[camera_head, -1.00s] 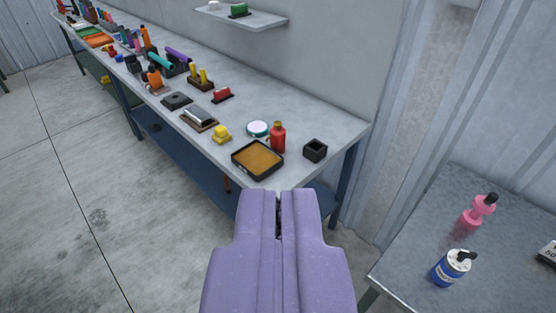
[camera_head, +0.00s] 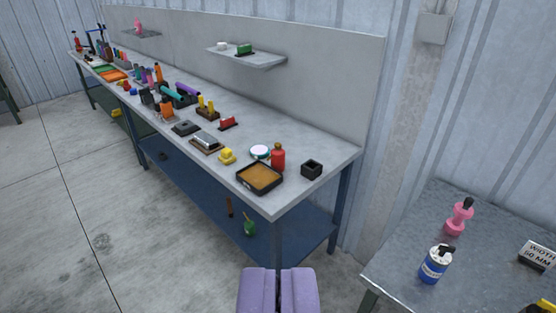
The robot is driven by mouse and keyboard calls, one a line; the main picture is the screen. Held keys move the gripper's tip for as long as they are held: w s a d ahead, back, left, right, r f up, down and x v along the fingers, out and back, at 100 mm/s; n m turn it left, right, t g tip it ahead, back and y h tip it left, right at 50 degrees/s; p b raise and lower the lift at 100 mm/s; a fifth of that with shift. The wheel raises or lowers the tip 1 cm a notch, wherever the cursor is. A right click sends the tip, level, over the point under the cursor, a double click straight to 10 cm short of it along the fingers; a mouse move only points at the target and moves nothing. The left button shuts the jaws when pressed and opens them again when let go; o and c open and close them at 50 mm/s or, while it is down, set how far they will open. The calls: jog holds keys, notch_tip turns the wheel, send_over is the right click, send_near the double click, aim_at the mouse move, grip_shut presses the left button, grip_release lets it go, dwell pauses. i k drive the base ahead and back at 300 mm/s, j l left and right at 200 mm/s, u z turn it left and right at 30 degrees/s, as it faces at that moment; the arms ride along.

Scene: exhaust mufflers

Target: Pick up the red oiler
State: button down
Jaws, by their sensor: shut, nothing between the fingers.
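The red oiler (camera_head: 278,158) is a small red bottle with a dark yellowish top. It stands upright near the right end of the long grey workbench (camera_head: 326,150). It is just behind the black tray with a tan inside (camera_head: 260,177) and left of a small black open box (camera_head: 312,169). My purple gripper (camera_head: 278,271) is at the bottom centre, shut and empty. It shows below the oiler in the picture, in front of the bench end and apart from it.
A round white-topped tin (camera_head: 260,152) and a yellow block (camera_head: 227,156) are near the oiler. A second table (camera_head: 398,262) at right holds a pink bottle (camera_head: 459,217) and a blue-and-white bottle (camera_head: 434,264). A wall shelf (camera_head: 247,57) hangs above the bench. Open floor lies at left.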

aim_at(277, 158)
jog(key=i+j, duration=0.2)
jog(key=i, duration=0.55)
jog(key=i+j, duration=0.2)
jog(key=i, duration=0.5)
jog(key=i+j+u, duration=0.1)
jog(key=i, duration=0.65)
jog(key=i+j, duration=0.25)
jog(key=i, duration=0.5)
